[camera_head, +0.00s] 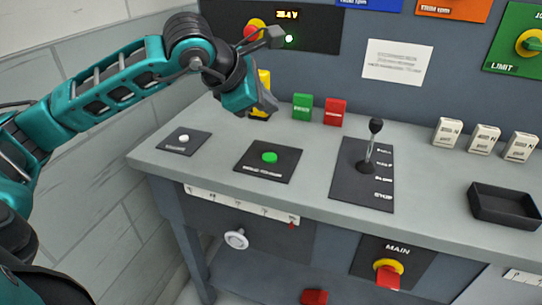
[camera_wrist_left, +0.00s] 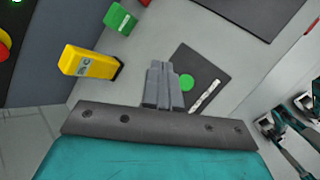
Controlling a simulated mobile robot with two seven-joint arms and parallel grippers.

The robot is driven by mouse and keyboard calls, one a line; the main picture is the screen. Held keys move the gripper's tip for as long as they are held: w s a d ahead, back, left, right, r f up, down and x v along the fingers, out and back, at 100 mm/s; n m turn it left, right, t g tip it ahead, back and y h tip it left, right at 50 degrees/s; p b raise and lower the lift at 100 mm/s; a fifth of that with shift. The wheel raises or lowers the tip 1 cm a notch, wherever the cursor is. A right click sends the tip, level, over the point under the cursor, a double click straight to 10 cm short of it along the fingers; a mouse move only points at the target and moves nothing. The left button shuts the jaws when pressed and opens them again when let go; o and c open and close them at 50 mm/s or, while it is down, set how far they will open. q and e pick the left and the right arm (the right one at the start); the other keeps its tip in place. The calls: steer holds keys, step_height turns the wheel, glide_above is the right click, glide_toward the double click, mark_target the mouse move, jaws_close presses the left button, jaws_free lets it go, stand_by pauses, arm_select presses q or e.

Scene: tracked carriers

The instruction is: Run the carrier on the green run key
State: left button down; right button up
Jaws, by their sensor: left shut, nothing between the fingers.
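The green round key (camera_head: 269,157) sits on a black plate on the bench top, its label too small to read. In the left wrist view the green key (camera_wrist_left: 186,82) shows just right of my fingertips, its edge close to them in the picture. My left gripper (camera_head: 266,107) is shut and empty, above the bench behind the green key; it also shows in the left wrist view (camera_wrist_left: 163,82). I see no contact with the key. My right gripper does not show clearly in either view.
A yellow block (camera_wrist_left: 88,62) stands close beside my left gripper. Green (camera_head: 302,107) and red (camera_head: 335,112) blocks stand at the back. A white button (camera_head: 183,139) lies left, a lever (camera_head: 371,145) right. A black tray (camera_head: 503,206) and MAIN switch (camera_head: 388,272) are further right.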

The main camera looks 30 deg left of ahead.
mark_target(267, 159)
arm_select(q)
steer(key=shift+f, duration=0.15)
step_height(267, 159, down, 9)
steer(key=b, duration=0.6)
steer(key=shift+b, duration=0.3)
steer(key=shift+r, duration=0.25)
stand_by(1.1)
steer(key=shift+f+b, duration=0.45)
steer(key=shift+b, duration=0.15)
